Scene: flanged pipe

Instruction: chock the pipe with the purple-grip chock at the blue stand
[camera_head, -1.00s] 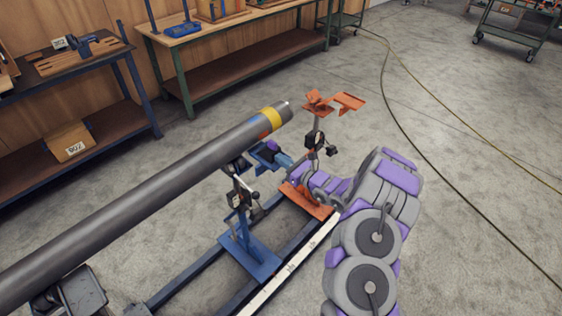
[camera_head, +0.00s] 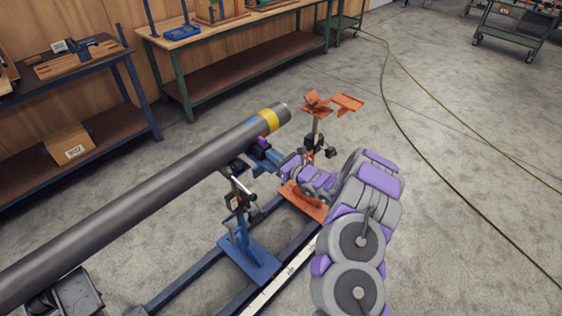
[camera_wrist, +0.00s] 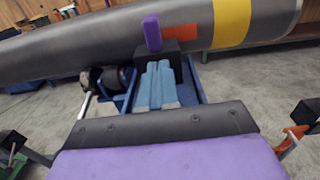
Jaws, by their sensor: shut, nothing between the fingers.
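The grey pipe (camera_head: 150,186) lies slanting across the head view, with a yellow band near its far end. It crosses the top of the wrist view (camera_wrist: 90,45). The blue stand (camera_head: 243,232) is under the pipe. The chock is a dark block (camera_wrist: 170,50) with an upright purple grip (camera_wrist: 152,33). It sits at the pipe's near side, by an orange mark; the grip also shows in the head view (camera_head: 263,142). My gripper (camera_wrist: 158,68) is shut and empty, its blue fingertips against or just short of the block. Contact between block and pipe cannot be told.
An orange stand (camera_head: 318,125) with an empty head stands beyond the pipe's end, close to my arm. Blue rails and a white scale strip (camera_head: 275,278) run along the floor. Workbenches (camera_head: 215,55) line the back wall.

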